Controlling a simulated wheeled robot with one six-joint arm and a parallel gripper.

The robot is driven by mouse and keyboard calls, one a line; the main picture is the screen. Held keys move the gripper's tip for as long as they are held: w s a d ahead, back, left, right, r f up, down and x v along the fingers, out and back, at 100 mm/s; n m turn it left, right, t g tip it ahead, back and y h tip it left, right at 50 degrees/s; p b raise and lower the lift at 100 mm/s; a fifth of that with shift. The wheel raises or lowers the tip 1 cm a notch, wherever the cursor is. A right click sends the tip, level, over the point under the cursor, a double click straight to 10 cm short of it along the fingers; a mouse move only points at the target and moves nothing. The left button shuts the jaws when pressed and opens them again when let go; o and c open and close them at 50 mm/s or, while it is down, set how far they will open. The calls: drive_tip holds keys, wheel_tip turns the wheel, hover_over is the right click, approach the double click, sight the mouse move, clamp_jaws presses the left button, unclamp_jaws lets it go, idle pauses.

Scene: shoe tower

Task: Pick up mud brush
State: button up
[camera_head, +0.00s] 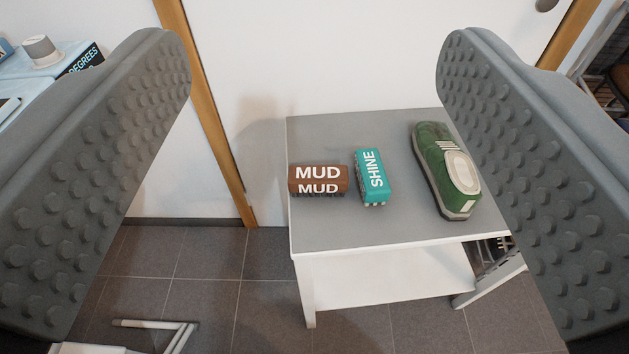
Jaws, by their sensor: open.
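The mud brush (319,180) is a brown block with white "MUD" lettering on its top and front side. It lies near the left edge of a grey-topped white table (330,227). My gripper (316,65) is open and empty, with one grey studded finger at each side of the picture. The brush shows between the fingers but well beyond them, below the middle of the gap. Nothing hides the brush's top.
A teal brush marked "SHINE" (373,177) stands close to the mud brush's right. A green shoe (447,172) lies farther right on the table. Blue surfaces with small items show at far left.

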drive_tip(key=w+f+m+g, duration=0.3)
drive_tip(key=w+m+g, duration=0.1)
drive_tip(key=w, duration=0.5)
drive_tip(key=m+g, duration=1.3)
drive_tip(key=m, duration=0.1)
hover_over(318, 173)
wheel_tip(318, 173, down, 16)
wheel_tip(318, 173, down, 11)
drive_tip(key=shift+s+d+f, duration=0.1)
drive_tip(key=shift+d, duration=0.05)
drive_tip(key=shift+f, duration=2.7)
drive_tip(key=shift+c, duration=0.5)
drive_tip(key=c, duration=1.1)
